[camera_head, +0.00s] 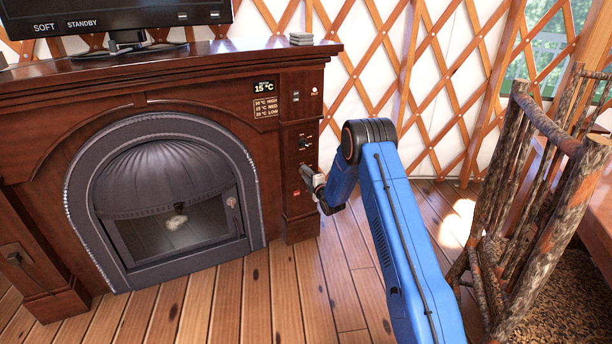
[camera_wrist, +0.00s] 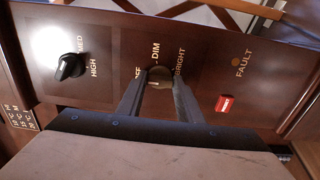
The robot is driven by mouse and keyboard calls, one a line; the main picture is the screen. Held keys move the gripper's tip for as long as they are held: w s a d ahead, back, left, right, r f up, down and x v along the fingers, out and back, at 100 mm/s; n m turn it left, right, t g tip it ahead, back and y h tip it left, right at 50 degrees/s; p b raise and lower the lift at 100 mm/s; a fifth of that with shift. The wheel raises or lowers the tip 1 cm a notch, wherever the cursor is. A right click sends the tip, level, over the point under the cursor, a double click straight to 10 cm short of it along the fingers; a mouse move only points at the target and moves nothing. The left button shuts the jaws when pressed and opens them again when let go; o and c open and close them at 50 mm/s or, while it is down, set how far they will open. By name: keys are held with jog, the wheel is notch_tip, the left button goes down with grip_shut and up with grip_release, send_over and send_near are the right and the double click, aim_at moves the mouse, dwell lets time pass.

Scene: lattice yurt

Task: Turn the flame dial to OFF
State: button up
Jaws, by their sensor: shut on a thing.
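Which mark the dial points to is hard to tell. In the head view my gripper (camera_head: 312,180) is at the front of the fireplace's right pillar, below a black knob (camera_head: 305,144), and hides the dial.
The black knob (camera_wrist: 70,66), lettered MED and HIGH, is left of the dial in the wrist view. A red switch (camera_wrist: 225,103) by FAULT is to its right. The arched fireplace (camera_head: 165,125) is at left; a rough log rail (camera_head: 535,190) stands at right, with wooden floor between.

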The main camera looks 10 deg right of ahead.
jog(key=shift+f, duration=0.1)
dwell(0.3)
jog(key=o, duration=1)
jog(key=shift+s, duration=0.15)
jog(key=v, duration=1.7)
jog(key=shift+s, duration=0.1)
jog(key=shift+d, duration=0.1)
